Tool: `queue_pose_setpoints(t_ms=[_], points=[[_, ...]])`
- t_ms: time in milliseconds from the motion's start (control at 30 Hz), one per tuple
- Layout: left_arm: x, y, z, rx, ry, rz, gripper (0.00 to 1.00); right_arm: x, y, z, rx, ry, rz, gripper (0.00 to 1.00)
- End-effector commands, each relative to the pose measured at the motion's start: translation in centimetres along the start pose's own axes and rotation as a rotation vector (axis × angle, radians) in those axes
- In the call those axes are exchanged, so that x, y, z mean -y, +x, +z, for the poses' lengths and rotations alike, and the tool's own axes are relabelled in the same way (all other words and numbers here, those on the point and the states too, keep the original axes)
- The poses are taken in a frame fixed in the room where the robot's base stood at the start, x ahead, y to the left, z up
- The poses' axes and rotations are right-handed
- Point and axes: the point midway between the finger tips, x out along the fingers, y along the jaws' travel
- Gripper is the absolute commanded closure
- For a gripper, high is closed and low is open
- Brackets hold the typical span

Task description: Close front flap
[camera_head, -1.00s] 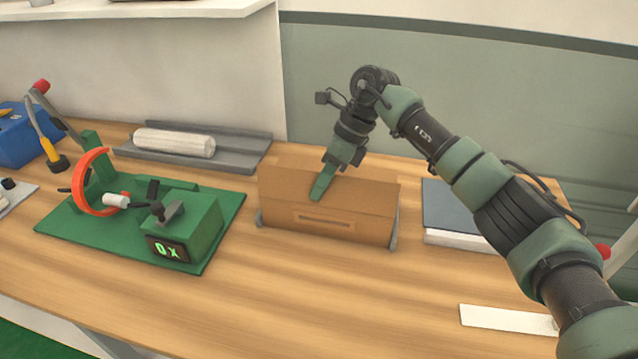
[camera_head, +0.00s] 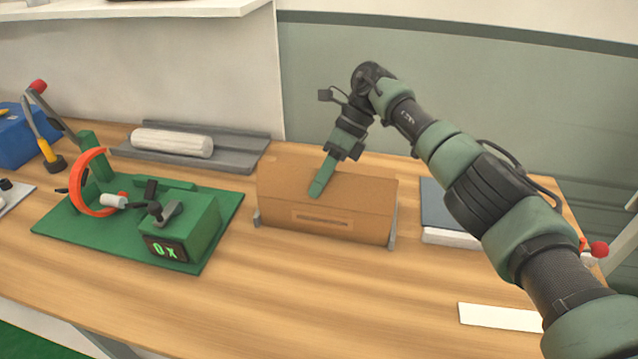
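A brown cardboard box (camera_head: 325,222) stands on the wooden table, held between small grey brackets at its sides. Its front face has a long slot-like mark. A flap (camera_head: 285,180) lies across its top, nearly flat. My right gripper (camera_head: 316,190) points down with its green fingertips at the top of the box near the front edge. The fingers look close together, with nothing seen between them. Whether they touch the cardboard is hard to tell. My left gripper is not in view.
A green machine (camera_head: 190,230) with an orange ring stands left of the box. Behind it a white roll (camera_head: 172,142) lies on a grey tray (camera_head: 238,152). A dark blue and white block (camera_head: 448,236) is at the right. A white strip (camera_head: 498,317) lies near the front. The table before the box is clear.

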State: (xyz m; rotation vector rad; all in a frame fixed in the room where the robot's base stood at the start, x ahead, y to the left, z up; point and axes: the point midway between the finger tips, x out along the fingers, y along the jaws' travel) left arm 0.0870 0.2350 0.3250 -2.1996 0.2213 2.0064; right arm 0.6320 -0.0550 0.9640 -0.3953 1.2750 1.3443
Motion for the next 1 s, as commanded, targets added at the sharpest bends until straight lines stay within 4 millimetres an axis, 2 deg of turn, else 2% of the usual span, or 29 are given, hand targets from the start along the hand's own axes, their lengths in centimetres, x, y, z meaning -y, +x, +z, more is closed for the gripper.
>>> queue_pose_setpoints(t_ms=[133,200,233,633,933,1000], points=[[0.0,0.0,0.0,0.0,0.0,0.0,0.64,0.0,-0.1,0.0,0.0,0.0,-0.003,1.0],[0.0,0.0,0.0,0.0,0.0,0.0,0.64,0.0,-0.1,0.0,0.0,0.0,-0.003,0.81],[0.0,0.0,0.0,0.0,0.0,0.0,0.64,0.0,-0.1,0.0,0.0,0.0,-0.003,0.75],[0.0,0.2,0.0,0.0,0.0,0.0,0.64,0.1,-0.6,0.0,0.0,0.0,-0.002,0.75],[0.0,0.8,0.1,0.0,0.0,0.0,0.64,0.0,-5.4,0.1,0.001,0.003,-0.005,0.75],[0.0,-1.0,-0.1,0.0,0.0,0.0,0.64,-0.3,-6.6,0.4,0.0,0.004,0.0,0.75]])
